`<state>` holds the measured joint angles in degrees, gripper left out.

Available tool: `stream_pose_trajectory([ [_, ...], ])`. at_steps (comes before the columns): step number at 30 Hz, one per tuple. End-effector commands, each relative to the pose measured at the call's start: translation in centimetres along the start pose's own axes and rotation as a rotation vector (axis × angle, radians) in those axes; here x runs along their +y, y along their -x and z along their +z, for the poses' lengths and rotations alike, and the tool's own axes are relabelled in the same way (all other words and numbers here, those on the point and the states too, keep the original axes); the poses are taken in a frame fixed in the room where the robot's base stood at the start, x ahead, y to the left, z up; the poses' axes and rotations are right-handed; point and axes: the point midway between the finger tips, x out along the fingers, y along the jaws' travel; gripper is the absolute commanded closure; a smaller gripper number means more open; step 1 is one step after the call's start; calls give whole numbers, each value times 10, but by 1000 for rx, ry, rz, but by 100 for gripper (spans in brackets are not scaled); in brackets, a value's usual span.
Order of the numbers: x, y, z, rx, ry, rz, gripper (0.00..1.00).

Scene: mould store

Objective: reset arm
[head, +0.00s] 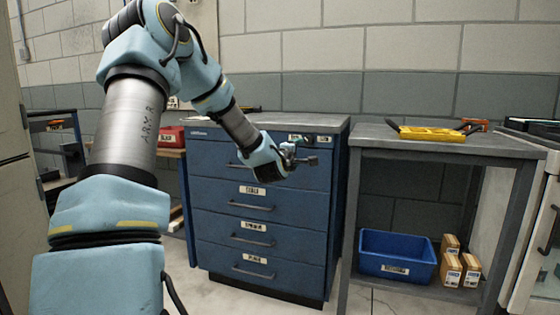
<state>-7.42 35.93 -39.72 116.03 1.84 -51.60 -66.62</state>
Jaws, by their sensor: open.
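My arm (128,125) rises at the left of the head view, bends at the top and reaches down to the right. My gripper (312,155) is at its end, in front of the top drawer of a blue drawer cabinet (300,215). The gripper is small in the picture; its jaws are open and nothing shows between them. I cannot tell how far it is from the drawer front.
A grey workbench (440,143) stands right of the cabinet, with a yellow tray (432,134) on top. A blue bin (397,256) and several small boxes (450,268) sit on its lower shelf. A red box (171,137) is behind my arm. Some floor shows in front.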

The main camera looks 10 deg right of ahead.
Motion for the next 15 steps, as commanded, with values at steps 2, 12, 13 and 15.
stream_pose_trajectory([
  [2, -18, 14, 1, -24, -114, -92, 29],
  [12, -137, 194, -52, -309, -807, -809, 29],
  [13, -143, 212, -57, -342, -839, -860, 29],
  [15, -153, 252, -64, -421, -895, -961, 29],
])
